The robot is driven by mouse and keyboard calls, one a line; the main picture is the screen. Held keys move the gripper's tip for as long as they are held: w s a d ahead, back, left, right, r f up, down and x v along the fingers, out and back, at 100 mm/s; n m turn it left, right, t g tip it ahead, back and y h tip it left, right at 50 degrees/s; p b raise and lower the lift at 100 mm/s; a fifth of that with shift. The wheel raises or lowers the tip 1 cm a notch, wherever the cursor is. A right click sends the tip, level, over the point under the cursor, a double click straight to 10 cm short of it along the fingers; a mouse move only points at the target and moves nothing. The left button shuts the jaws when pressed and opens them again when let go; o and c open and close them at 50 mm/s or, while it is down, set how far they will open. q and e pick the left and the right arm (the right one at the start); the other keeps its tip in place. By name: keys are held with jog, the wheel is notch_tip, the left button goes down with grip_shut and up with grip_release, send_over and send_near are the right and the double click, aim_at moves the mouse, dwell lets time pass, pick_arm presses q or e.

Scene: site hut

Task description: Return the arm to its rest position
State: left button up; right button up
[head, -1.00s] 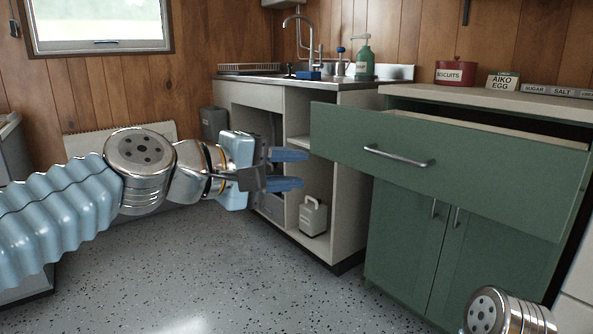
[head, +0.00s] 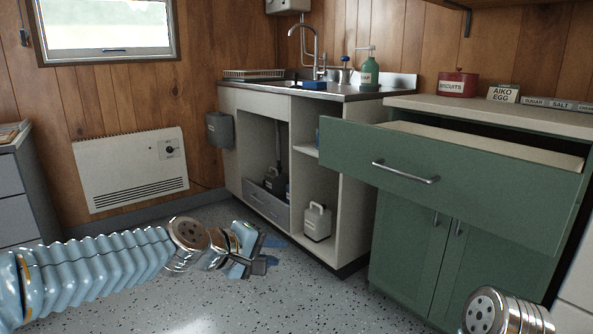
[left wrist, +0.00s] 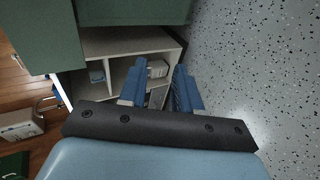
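My left arm (head: 110,262) reaches in from the left, low over the speckled floor. My left gripper (head: 270,254) is in front of the open sink unit, pointing right. In the left wrist view its two blue fingers (left wrist: 160,82) are apart with nothing held between them. At the bottom right of the head view a silver joint of my right arm (head: 505,312) shows; the right gripper is out of view.
A green drawer (head: 450,185) stands pulled out from the green cabinet at the right. The sink unit (head: 355,215) has open shelves with a pale jug (head: 317,222). A white heater (head: 130,170) hangs on the wall. The floor (head: 230,300) is clear.

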pick_arm(q)
jog(key=s+a+f+m+g+y+p, duration=0.1)
jog(key=s+a+f+g+y+p, duration=0.2)
jog(key=f, duration=0.9)
jog(key=s+a+f+m+g+p, duration=0.15)
jog(key=s+f+p, duration=0.3)
jog(key=f, duration=0.75)
jog(key=s+a+f+m+g+p, duration=0.1)
jog(key=s+f+m+p, duration=0.1)
jog(key=s+f, duration=0.3)
jog(key=s+a+f+m+g+y+p, duration=0.1)
jog(key=s+f, duration=0.4)
jog(key=s, duration=0.7)
jog(key=shift+f+m+g+p, duration=0.4)
jog(key=shift+m+g+p, duration=0.2)
jog(key=shift+p, duration=0.25)
jog(key=shift+d, duration=0.1)
